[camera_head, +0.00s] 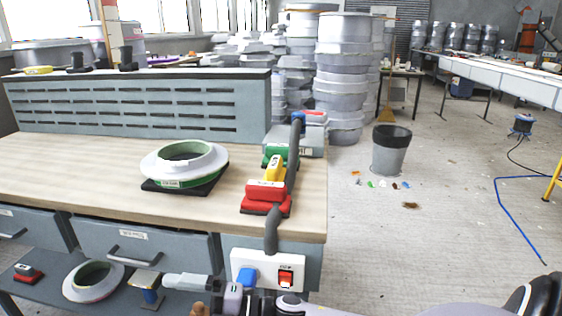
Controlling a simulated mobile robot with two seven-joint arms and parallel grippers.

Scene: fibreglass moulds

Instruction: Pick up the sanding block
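Several block-shaped hand tools stand at the right end of the wooden bench top (80,165). The nearest is a red block with a dark base (266,196), with a yellow-topped one (273,168) behind it and a green one (272,152) farther back. Another small red-and-black block (28,273) lies on the lower shelf at left. I cannot tell which is the sanding block. My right gripper (190,290) shows partly at the bottom edge, below the bench top and in front of the drawers; its opening is unclear. My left gripper is not in view.
A white ring mould (185,162) sits on a black pad on the bench. A grey hose (292,160) runs beside the blocks. A socket panel (267,270) is on the bench front. A grey bin (390,152) stands on the floor; floor right of the bench is mostly clear.

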